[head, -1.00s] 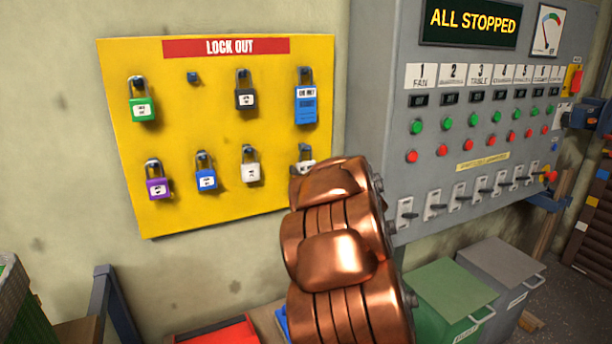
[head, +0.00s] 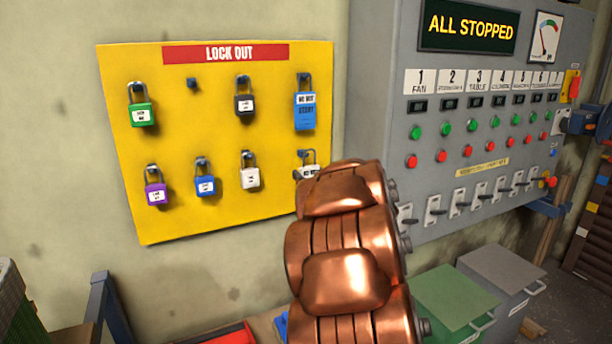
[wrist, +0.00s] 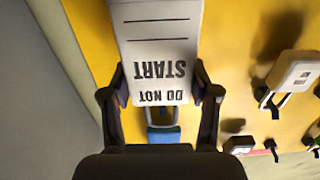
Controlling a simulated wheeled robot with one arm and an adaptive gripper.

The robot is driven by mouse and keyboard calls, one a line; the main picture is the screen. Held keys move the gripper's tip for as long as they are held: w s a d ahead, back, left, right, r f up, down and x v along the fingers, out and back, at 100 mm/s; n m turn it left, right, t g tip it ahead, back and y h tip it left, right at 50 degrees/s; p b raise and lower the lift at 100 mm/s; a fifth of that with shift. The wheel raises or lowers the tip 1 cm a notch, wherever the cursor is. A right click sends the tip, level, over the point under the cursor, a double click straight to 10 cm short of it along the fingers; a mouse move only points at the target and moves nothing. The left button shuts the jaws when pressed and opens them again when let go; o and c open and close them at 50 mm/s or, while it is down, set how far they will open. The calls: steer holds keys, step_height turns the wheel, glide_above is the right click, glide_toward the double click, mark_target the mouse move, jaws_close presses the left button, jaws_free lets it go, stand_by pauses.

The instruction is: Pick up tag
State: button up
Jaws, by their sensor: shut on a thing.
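A pale tag (wrist: 160,45) reading "DO NOT START" appears upside down in the wrist view. My gripper (wrist: 161,88) is shut on it, with one dark finger against each side edge. A blue tag (head: 305,110) with similar wording hangs above on the same board. I cannot tell whether the gripped tag is off its hook.
The yellow lock-out board (head: 225,130) holds several padlocks, including a white one (head: 250,177) left of the gripped tag. A grey control panel (head: 390,110) stands at the right. Green (head: 450,300) and grey (head: 505,265) bins stand below it.

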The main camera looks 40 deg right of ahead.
steer(key=b+v, duration=0.1)
steer(key=v, duration=1.4)
steer(key=shift+s, duration=0.15)
steer(key=shift+a, duration=0.15)
